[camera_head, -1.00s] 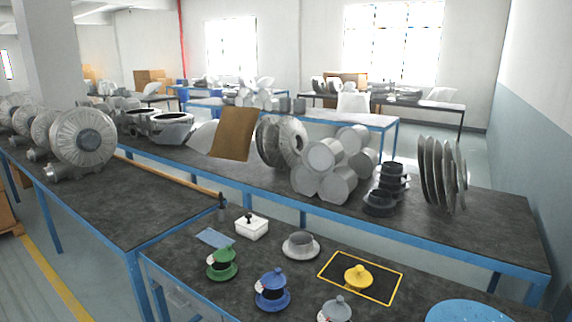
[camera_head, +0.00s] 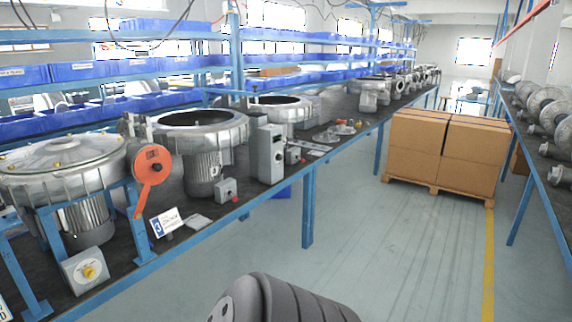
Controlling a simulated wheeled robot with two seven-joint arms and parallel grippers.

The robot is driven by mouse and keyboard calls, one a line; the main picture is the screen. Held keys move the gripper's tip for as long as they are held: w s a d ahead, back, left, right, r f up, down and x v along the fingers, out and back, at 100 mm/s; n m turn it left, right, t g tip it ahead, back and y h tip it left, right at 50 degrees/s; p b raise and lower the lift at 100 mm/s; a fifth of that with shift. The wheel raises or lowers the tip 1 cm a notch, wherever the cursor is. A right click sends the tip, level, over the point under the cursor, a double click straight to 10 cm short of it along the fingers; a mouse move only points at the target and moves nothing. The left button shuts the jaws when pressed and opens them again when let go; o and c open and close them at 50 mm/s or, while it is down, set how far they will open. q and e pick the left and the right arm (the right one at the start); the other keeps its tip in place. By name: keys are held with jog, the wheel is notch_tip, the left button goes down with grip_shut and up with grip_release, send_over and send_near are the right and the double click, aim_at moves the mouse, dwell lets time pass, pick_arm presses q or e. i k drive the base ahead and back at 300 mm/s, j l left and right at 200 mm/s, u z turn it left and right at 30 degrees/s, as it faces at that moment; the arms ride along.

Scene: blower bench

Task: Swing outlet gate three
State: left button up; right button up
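An orange lever plate (camera_head: 149,180) with a dark round knob near its top stands upright, slightly slanted, at the front of the left bench. It is beside a large silver blower (camera_head: 62,165) with a domed cover. A small white and blue card (camera_head: 166,222) that seems to read 3 stands just right of the lever's lower end. A grey box with a yellow knob (camera_head: 88,271) sits below the blower at the bench front. Neither of my grippers is in view.
Open-topped blowers (camera_head: 200,135) and a grey control box (camera_head: 270,152) line the bench beyond. Cardboard boxes (camera_head: 445,150) sit on a pallet ahead. Another bench (camera_head: 545,165) runs along the right. The floor between is clear. A dark ribbed part of mine shows at the bottom.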

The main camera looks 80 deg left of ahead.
aim_at(153, 166)
jog(key=u, duration=3.55)
